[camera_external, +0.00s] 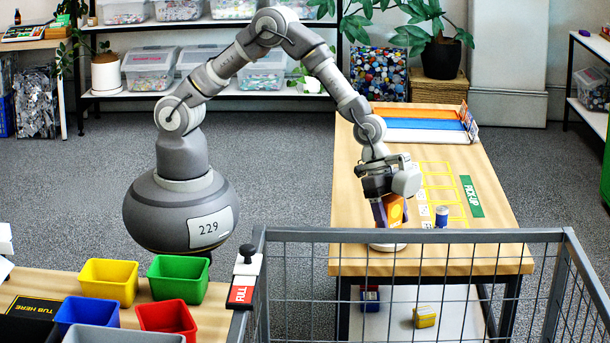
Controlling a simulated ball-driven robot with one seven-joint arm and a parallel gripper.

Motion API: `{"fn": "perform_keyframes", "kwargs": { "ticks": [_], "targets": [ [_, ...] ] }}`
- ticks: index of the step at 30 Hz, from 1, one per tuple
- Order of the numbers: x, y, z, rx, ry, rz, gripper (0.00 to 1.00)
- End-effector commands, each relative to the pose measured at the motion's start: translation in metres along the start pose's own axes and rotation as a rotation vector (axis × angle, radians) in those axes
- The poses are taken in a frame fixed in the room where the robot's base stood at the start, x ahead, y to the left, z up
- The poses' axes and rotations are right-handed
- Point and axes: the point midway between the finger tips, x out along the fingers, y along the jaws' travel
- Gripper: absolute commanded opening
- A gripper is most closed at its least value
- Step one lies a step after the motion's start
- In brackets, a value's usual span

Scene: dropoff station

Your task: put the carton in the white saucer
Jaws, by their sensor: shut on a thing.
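My gripper (387,204) is shut on a small orange and yellow carton (396,212). The gripper partly covers the carton, which looks tilted. The white saucer (386,247) lies on the wooden table near its front edge, just below the carton. The top bar of the cage runs across the view there, and only part of the saucer's rim shows. I cannot tell whether the carton touches the saucer.
A blue can (441,217) stands right of the gripper beside yellow-outlined spaces. Orange and blue trays (420,130) are at the table's back. A wire cage (410,236) stands in front. Coloured tubs (180,278) are at lower left. Two small items lie under the table.

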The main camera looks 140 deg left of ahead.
Motion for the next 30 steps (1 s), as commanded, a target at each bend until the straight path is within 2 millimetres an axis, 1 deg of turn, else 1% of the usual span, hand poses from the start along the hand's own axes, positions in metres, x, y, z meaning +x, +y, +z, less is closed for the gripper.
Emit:
{"fn": "perform_keyframes", "kwargs": {
  "ticks": [1,2,8,12,13,16,25,28,30],
  "targets": [
    [0.011,0.0,0.004,-0.001,0.0,0.0,0.35],
    [0.013,0.0,0.005,-0.001,0.0,0.0,0.35],
    [0.011,0.0,0.005,0.0,0.001,-0.001,0.35],
    [0.014,0.0,0.006,0.0,0.001,0.0,0.35],
    [0.015,0.0,0.006,0.0,0.001,0.0,0.65],
    [0.014,0.0,0.006,0.0,0.001,0.0,0.88],
    [0.012,0.0,0.005,0.0,0.001,-0.001,0.89],
    [0.004,0.0,0.004,0.0,0.002,-0.001,0.89],
    [-0.009,-0.001,0.003,0.0,0.003,-0.002,0.89]
  ]
}}
